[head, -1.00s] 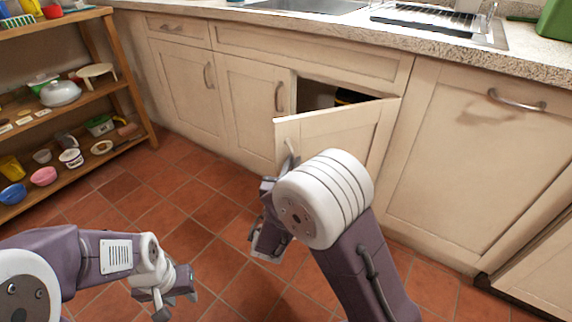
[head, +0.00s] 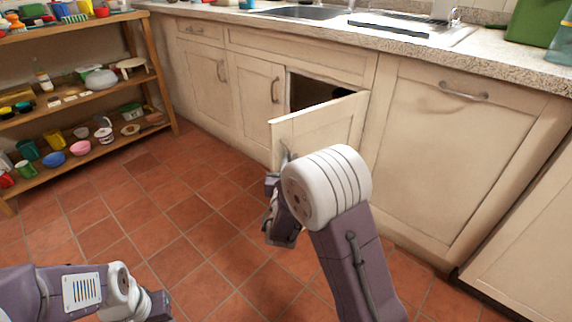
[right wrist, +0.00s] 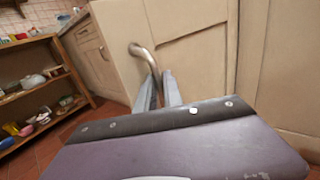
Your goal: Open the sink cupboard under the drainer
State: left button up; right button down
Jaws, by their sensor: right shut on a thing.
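The sink cupboard door (head: 330,127), cream and panelled, stands partly open below the drainer (head: 400,22). It is hinged on its right side and its free left edge points out into the room. A dark gap into the cupboard (head: 308,92) shows above it. My right gripper (right wrist: 160,90) is shut on the curved metal door handle (right wrist: 143,52); in the head view my own wrist hides most of this hold. My left gripper (head: 150,303) is low at the left, away from the cupboard and cut by the frame's bottom edge; its jaws are unclear.
A wooden shelf (head: 95,94) with bowls, cups and pots stands at the left. Closed cupboard doors (head: 258,101) flank the open one, with a large closed panel (head: 450,150) on the right. The tiled floor (head: 190,215) in between is clear.

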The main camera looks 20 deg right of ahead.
jog(key=shift+d+r, duration=0.1)
jog(key=shift+r, duration=0.05)
jog(key=c, duration=1.5)
grip_release()
jog(key=p+v, duration=0.8)
jog(key=v, duration=0.1)
jog(key=shift+p, duration=0.35)
jog(key=shift+s+d, duration=0.1)
